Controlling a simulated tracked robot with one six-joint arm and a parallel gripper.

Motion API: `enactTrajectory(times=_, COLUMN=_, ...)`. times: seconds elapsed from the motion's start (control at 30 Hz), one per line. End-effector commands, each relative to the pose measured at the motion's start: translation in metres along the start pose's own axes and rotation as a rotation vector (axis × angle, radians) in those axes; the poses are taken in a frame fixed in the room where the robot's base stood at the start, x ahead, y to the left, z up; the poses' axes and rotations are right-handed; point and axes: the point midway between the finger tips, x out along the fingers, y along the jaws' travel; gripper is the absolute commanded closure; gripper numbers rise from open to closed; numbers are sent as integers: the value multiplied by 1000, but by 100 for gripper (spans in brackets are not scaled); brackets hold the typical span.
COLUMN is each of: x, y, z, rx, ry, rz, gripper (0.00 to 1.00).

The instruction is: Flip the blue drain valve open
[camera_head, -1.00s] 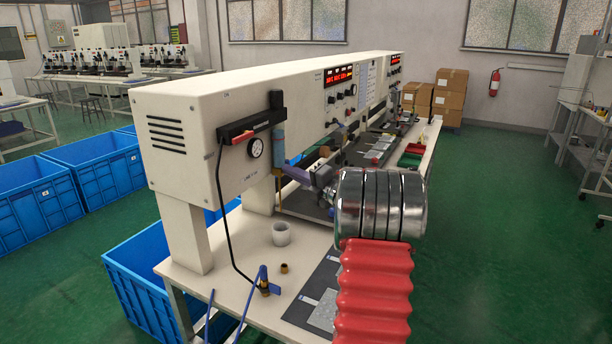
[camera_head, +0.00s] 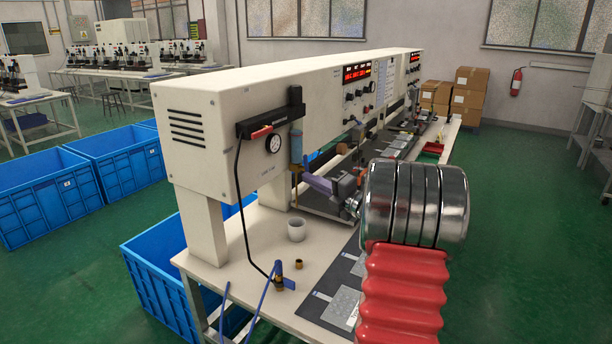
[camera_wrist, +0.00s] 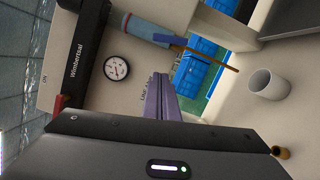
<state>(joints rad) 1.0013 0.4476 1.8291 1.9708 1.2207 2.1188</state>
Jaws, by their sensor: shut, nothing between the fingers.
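A pale blue filter cylinder (camera_head: 296,144) hangs at the corner of the cream machine. In the wrist view the cylinder (camera_wrist: 148,31) ends in a small blue lever (camera_wrist: 174,42), which I take for the drain valve, and a thin brass stem (camera_wrist: 215,59). The lever is too small to judge clearly in the head view. My gripper (camera_head: 307,180) has purple fingers, shut and empty, just right of the brass stem (camera_head: 295,184) in the head view. In the wrist view my fingertips (camera_wrist: 159,78) point toward the lever with a gap in the picture; contact is not visible.
A red switch lever (camera_head: 262,132) and a round gauge (camera_head: 273,145) sit on the machine (camera_head: 210,110). A blue crate (camera_head: 160,285) is below.

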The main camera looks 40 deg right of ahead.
Motion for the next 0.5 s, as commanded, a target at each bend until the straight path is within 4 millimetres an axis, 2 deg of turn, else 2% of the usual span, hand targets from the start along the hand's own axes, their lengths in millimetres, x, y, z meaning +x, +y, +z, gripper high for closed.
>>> enactTrajectory(times=0.03, x=-11, y=0, z=1, rx=1, ry=-4, rz=-1, gripper=100)
enactTrajectory(times=0.23, x=-44, y=0, z=1, rx=1, ry=-3, rz=0, gripper=100)
enactTrajectory(times=0.4, x=-60, y=0, z=1, rx=0, ry=-1, rz=0, gripper=100)
enactTrajectory(times=0.5, x=-63, y=0, z=1, rx=0, ry=-1, rz=0, gripper=100)
